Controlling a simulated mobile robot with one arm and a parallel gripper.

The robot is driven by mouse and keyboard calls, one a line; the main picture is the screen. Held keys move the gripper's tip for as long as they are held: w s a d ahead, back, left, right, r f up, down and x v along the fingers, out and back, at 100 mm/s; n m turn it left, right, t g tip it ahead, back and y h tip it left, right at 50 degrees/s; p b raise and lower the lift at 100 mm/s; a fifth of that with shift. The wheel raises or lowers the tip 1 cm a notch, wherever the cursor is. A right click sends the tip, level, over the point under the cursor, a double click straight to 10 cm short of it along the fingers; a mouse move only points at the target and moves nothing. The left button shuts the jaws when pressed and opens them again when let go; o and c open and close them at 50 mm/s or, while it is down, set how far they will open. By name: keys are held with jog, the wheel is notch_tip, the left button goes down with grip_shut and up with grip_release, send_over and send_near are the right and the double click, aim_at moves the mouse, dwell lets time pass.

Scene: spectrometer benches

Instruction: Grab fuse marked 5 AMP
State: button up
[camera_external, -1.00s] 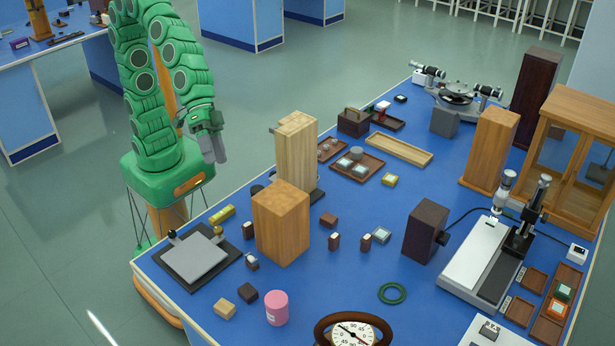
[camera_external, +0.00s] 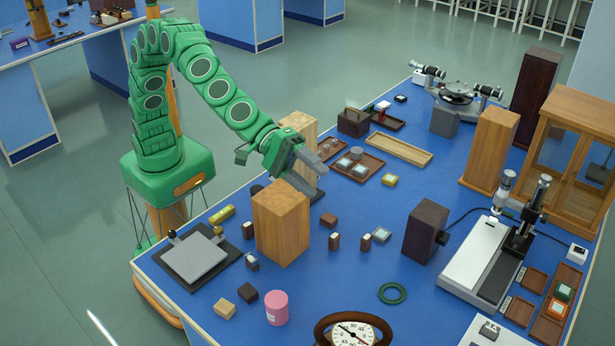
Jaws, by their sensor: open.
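No 5 AMP marking is legible at this size, so I cannot tell which thing is the fuse. Small brown blocks with pale tops stand on the blue bench: one by the tall block's left side (camera_external: 248,231) and two to its right, a nearer-left one (camera_external: 334,242) and another (camera_external: 366,243). A small dark piece with a whitish top (camera_external: 252,263) lies in front of the first. My gripper (camera_external: 318,180) is open with nothing visible between its fingers. It is above the bench, behind the wooden block's top right, and partly covers the pale wooden block behind.
A tall wooden block (camera_external: 281,228) and a pale wooden block (camera_external: 300,126) stand close to my gripper. A brown tray (camera_external: 375,166) holds small pieces behind it. A dark box (camera_external: 425,231), green ring (camera_external: 392,293) and pink cylinder (camera_external: 277,307) stand around open blue bench.

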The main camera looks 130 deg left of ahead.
jog(key=w+a+f+n+y, duration=0.5)
jog(key=w+a+n+y, duration=0.15)
jog(key=w+n, duration=0.25)
jog(key=n+g+y, duration=0.7)
jog(key=n+g, duration=0.2)
jog(key=n, duration=0.8)
send_over(364, 240)
jog(key=w+d, duration=0.7)
jog(key=w, duration=0.1)
notch_tip(364, 240, down, 22)
jog(key=s+f+n+g, duration=0.2)
jog(key=f, duration=0.2)
jog(key=s+a+f+n+g, duration=0.1)
jog(key=s+f+n+g, duration=0.1)
jog(key=s+f+n, duration=0.1)
jog(key=s+f+n+g, duration=0.1)
jog(key=s+f+n, duration=0.1)
jog(key=f, duration=0.3)
jog(key=shift+s+a+g+y, duration=0.3)
jog(key=shift+s+g+y, duration=0.1)
jog(key=shift+s, duration=0.1)
jog(key=shift+x, duration=3.9)
grip_shut()
